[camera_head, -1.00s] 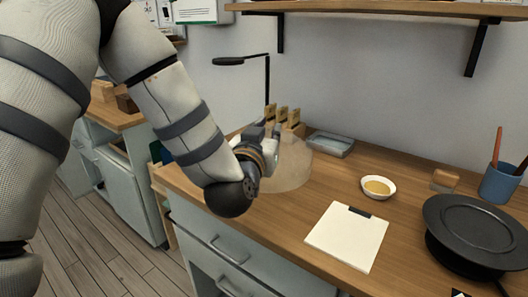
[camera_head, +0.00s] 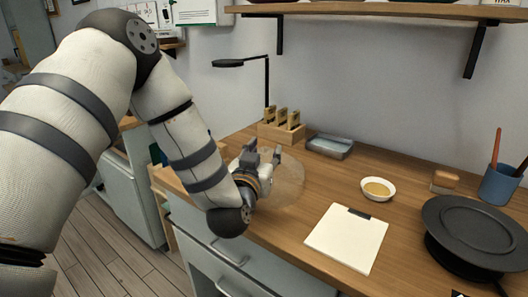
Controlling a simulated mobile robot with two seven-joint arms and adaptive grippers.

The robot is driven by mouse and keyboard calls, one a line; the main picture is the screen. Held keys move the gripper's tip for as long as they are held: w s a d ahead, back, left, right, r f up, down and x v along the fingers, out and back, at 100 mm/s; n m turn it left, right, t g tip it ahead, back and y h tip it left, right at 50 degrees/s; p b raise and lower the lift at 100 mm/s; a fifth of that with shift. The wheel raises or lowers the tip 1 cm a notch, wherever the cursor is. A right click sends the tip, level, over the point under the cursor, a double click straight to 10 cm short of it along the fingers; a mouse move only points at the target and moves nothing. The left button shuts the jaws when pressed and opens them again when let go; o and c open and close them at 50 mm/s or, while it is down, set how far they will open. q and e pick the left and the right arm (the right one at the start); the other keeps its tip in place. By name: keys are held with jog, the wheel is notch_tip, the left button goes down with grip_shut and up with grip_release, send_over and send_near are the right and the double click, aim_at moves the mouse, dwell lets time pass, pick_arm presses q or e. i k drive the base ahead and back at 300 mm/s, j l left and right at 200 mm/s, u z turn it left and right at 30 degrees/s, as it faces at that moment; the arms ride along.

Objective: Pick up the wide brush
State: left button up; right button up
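I cannot tell for certain which thing is the wide brush. A wooden rack (camera_head: 281,133) at the back of the bench holds several upright pieces with dark and gold faces. A short block with a brown top and pale lower part (camera_head: 445,181) lies at the right. A blue cup (camera_head: 499,184) holds a thin orange-brown handle and a dark one. My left gripper (camera_head: 264,154) is in front of the rack, its fingers apart and pointing up, with nothing visible between them. A translucent round dome (camera_head: 289,183) shows around and behind it. My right gripper is not in view.
A grey tray (camera_head: 330,146) and a black lamp (camera_head: 267,80) stand near the rack. A white bowl with yellow contents (camera_head: 378,189), a white pad (camera_head: 347,237) and a black turntable (camera_head: 475,226) occupy the right. A shelf (camera_head: 380,9) overhangs the bench.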

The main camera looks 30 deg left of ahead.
aim_at(443, 183)
jog(key=k+l, duration=0.25)
jog(key=k, duration=0.2)
jog(key=k+l, duration=0.2)
jog(key=k, duration=0.3)
